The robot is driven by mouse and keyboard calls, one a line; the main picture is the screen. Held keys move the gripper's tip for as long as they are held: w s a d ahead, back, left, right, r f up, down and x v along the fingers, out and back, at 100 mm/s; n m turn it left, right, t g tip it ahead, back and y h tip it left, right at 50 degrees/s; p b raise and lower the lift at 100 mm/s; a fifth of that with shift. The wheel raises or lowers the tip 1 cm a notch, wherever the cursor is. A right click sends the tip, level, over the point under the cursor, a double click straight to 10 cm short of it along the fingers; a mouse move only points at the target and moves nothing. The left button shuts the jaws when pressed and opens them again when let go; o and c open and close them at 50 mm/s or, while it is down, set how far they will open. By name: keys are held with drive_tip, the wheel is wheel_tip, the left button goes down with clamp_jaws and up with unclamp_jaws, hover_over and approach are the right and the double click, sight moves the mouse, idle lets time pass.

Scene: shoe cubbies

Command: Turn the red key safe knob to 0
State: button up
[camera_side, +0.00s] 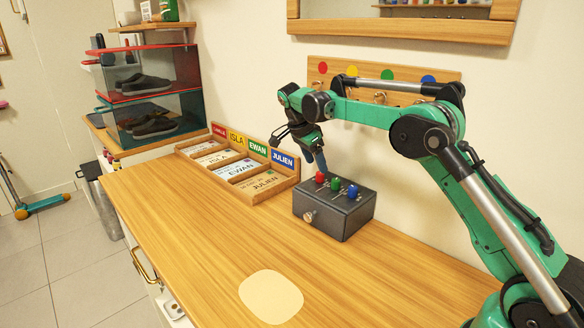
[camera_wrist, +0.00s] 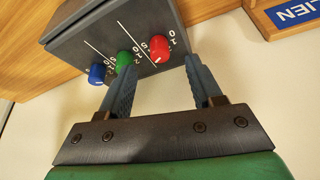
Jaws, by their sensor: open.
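The key safe (camera_side: 335,208) is a dark grey box on the wooden counter, with red, green and blue knobs in a row on its sloped top. The red knob (camera_side: 320,177) is the leftmost in the side view; in the wrist view the red knob (camera_wrist: 160,49) is the rightmost. A small pale mark shows on its rim, and white digits stand around it, too small to read surely. My gripper (camera_side: 302,152) is open above and behind the safe. In the wrist view its fingertips (camera_wrist: 162,67) are spread on either side of the red knob's line, apart from it.
The green knob (camera_wrist: 124,58) is close to one finger, with the blue knob (camera_wrist: 97,73) beyond. A wooden name tray (camera_side: 240,165) stands left of the safe. Hooks on a wall board (camera_side: 350,68) are behind my arm. The front counter is clear except for a pale mat (camera_side: 271,296).

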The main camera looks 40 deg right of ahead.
sight(319, 174)
drive_tip(key=shift+x, duration=1.85)
clamp_jaws()
drive_tip(key=n+t, duration=0.1)
drive_tip(key=n, duration=0.3)
drive_tip(key=shift+s+n+t, duration=0.1)
drive_tip(key=shift+n+t, duration=0.3)
drive_tip(key=n+t, duration=0.1)
drive_tip(key=n, duration=0.1)
drive_tip(key=n+t, duration=0.1)
drive_tip(key=n, duration=0.2)
drive_tip(key=shift+s+y, duration=0.1)
drive_tip(key=shift+y, duration=0.3)
drive_tip(key=n+t+y, duration=0.1)
drive_tip(key=n, duration=0.3)
drive_tip(key=shift+d+n, duration=0.1)
drive_tip(key=shift+n, duration=0.3)
drive_tip(key=n+t+y, duration=0.1)
drive_tip(key=n+y, duration=0.1)
drive_tip(key=n, duration=0.3)
drive_tip(key=shift+s, duration=0.1)
